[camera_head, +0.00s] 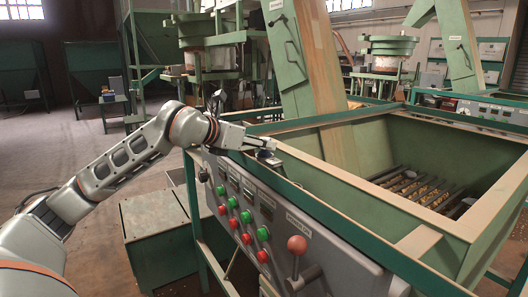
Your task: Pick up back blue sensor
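A small dark, bluish block (268,158), which looks like the back blue sensor, sits on the rim at the far left corner of the green hopper (345,165). My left gripper (268,144) is right above and beside it, with its fingertips pointing right. At this size I cannot tell whether the fingers touch the block or how far apart they are. My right gripper is not in view.
A grey control panel (270,215) with green and red buttons and a red-knobbed lever (297,245) runs along the hopper's front. A green chute (305,60) rises behind the corner. Open floor lies to the left.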

